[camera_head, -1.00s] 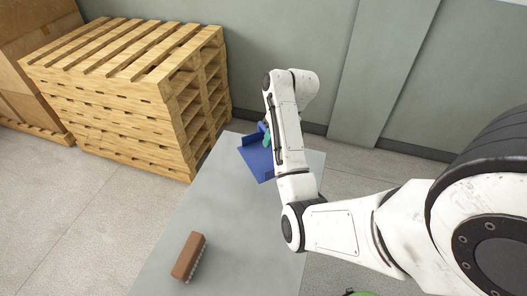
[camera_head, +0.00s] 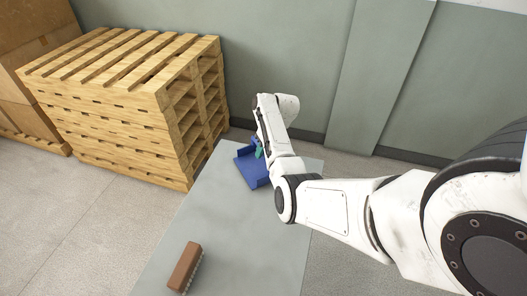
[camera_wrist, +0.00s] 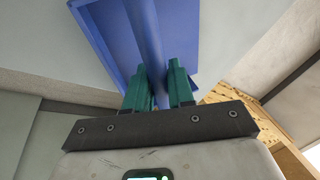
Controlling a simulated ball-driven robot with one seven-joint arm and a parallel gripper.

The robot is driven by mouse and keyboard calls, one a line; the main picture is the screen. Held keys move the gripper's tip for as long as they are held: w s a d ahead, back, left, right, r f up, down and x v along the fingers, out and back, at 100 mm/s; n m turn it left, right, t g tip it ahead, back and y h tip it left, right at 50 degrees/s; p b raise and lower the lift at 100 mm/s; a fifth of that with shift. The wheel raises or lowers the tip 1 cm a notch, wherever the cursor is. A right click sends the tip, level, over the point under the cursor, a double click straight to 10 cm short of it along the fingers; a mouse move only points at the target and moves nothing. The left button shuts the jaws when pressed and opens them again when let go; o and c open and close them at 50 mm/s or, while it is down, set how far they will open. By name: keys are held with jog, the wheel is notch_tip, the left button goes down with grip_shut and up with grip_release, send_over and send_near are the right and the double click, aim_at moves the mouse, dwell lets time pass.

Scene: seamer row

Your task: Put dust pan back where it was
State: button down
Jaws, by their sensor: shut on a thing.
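The blue dust pan (camera_head: 252,173) is at the far end of the grey table, partly hidden behind my arm in the head view. In the wrist view the dust pan (camera_wrist: 118,30) fills the top middle, with its handle running down between my fingers. My gripper (camera_wrist: 160,82) has green fingers, shut on the handle. In the head view only a little of my gripper (camera_head: 259,153) shows beside the pan. I cannot tell whether the pan touches the table.
A brown brush (camera_head: 185,267) with pale bristles lies on the near part of the grey table (camera_head: 222,225). A stack of wooden pallets (camera_head: 125,105) stands left of the table, with cardboard boxes (camera_head: 38,95) further left. The wall is behind. The table's middle is clear.

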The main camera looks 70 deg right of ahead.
jog(key=shift+f, duration=0.2)
jog(key=shift+f, duration=0.2)
jog(key=c, duration=1)
grip_release()
jog(key=shift+r, duration=0.1)
